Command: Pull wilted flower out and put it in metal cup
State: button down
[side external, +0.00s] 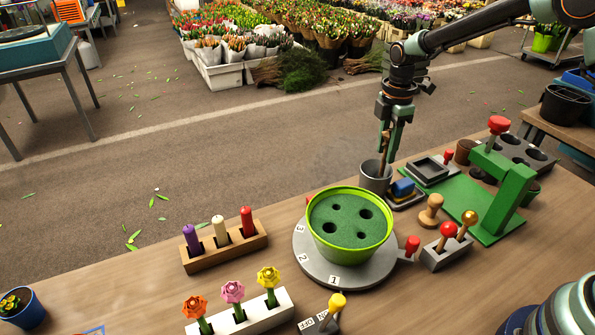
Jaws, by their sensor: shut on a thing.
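The metal cup (374,179) is a grey cup standing upright on the table behind the green pot. My gripper (390,128) points down just above the cup and is shut on the wilted flower (383,156), a thin brown stem. The flower's lower end reaches the cup's mouth and seems to be inside it; I cannot tell whether it touches the bottom. The green pot (383,240) holds green foam with several empty holes and stands on a grey numbered turntable (312,268).
A block with purple, cream and red pegs (225,246) stands left of the pot. A white block with three flowers (240,318) is at the front. A green press (500,190), a small tray (430,170) and a knobbed block (447,254) crowd the right.

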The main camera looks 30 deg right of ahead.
jog(key=shift+f, duration=0.3)
jog(key=shift+c, duration=2.1)
grip_release()
jog(key=shift+r, duration=0.15)
notch_tip(320, 180, up, 11)
jog(key=shift+f, duration=0.1)
jog(key=shift+r, duration=0.55)
